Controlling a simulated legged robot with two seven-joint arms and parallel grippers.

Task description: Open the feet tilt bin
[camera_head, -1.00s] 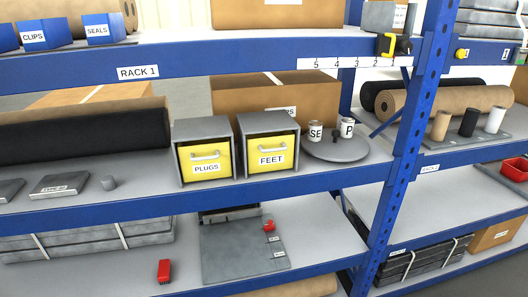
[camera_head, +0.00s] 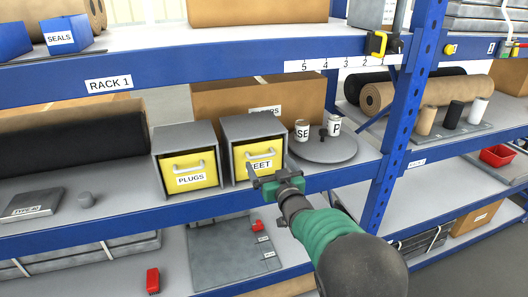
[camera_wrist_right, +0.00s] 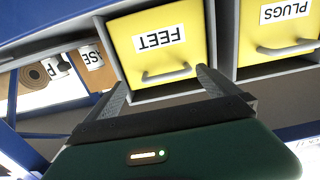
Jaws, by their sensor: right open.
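The feet tilt bin (camera_head: 268,151) is a yellow front with a grey handle in a grey housing on the middle shelf. It looks shut. In the right wrist view the feet bin (camera_wrist_right: 180,38) appears upside down, its handle (camera_wrist_right: 166,75) close to my fingertips. My right gripper (camera_head: 262,180) is in front of the bin's lower part and hides some of its label. In the right wrist view my right gripper (camera_wrist_right: 160,85) is open, its two fingers spread either side of the handle, with nothing held. My left gripper is not in view.
The yellow plugs bin (camera_head: 201,172) stands directly left of the feet bin and looks shut. A round grey turntable with two labelled cans (camera_head: 302,129) stands to the right. A blue rack upright (camera_head: 398,130) rises further right. The shelf's blue front edge (camera_head: 110,228) runs below the bins.

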